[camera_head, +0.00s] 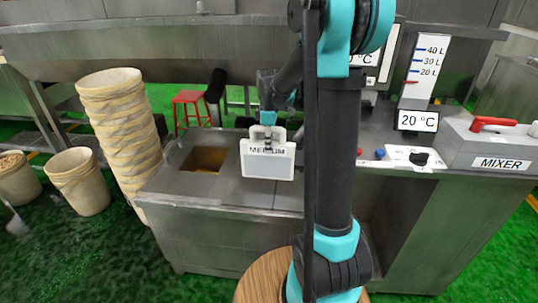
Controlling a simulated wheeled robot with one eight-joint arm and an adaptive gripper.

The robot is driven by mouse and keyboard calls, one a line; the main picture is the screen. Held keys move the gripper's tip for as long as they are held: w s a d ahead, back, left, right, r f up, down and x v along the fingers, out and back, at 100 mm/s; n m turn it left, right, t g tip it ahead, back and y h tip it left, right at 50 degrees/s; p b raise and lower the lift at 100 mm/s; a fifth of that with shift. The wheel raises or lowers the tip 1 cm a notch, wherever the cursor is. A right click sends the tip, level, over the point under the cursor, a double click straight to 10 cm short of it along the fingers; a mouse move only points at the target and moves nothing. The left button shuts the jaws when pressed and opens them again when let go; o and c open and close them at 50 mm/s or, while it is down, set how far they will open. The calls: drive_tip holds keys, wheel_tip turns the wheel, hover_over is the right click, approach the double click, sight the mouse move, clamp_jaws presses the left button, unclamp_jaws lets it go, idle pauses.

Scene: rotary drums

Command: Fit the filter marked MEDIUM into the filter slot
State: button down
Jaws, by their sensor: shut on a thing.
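The filter marked MEDIUM (268,168) is a pale grey rectangular panel with a white frame and a label along its top. My gripper (268,139) is shut on its top and partly covers the lettering. The filter hangs upright, face toward the camera, in front of or over the metal counter; its exact height is hard to tell. To its left is a rectangular brown-floored opening (206,159) in the counter top. I cannot tell whether this is the filter slot, and no other slot is clearly visible.
My arm blocks the middle of the view. A grey MIXER box (490,150) with a red handle, a 20 °C display (417,121) and a litre gauge (424,70) stand right. Stacked buckets (122,130) stand left of the counter. A red stool (191,108) is behind.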

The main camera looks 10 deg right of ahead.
drive_tip(key=shift+f, duration=2.25)
drive_tip(key=c, duration=1.3)
unclamp_jaws()
drive_tip(key=shift+f, duration=0.1)
drive_tip(key=shift+o, duration=0.2)
